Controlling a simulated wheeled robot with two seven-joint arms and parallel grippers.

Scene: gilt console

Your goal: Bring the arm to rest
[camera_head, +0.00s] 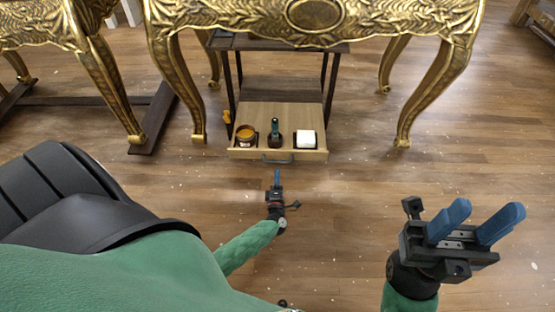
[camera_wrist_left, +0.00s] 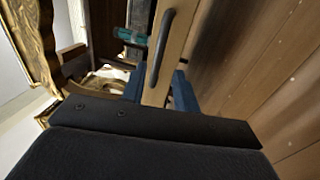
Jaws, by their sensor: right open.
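My left gripper (camera_head: 277,175) points at the front of a pulled-out wooden drawer (camera_head: 235,153), just short of its dark handle (camera_head: 277,160). In the left wrist view its blue fingers (camera_wrist_left: 160,88) stand apart, with the drawer front and handle (camera_wrist_left: 162,45) showing just beyond and between them. I cannot tell whether they touch the handle. My right gripper (camera_head: 480,222) is open and empty above the floor at the right, its two blue fingers spread.
The drawer holds an amber jar (camera_head: 245,134), a dark teal bottle (camera_head: 275,133) and a white block (camera_head: 306,139) in a dark holder. A gilt console (camera_head: 400,22) stands above, its curved legs on both sides. Wooden floor (camera_head: 350,200) is clear between the grippers.

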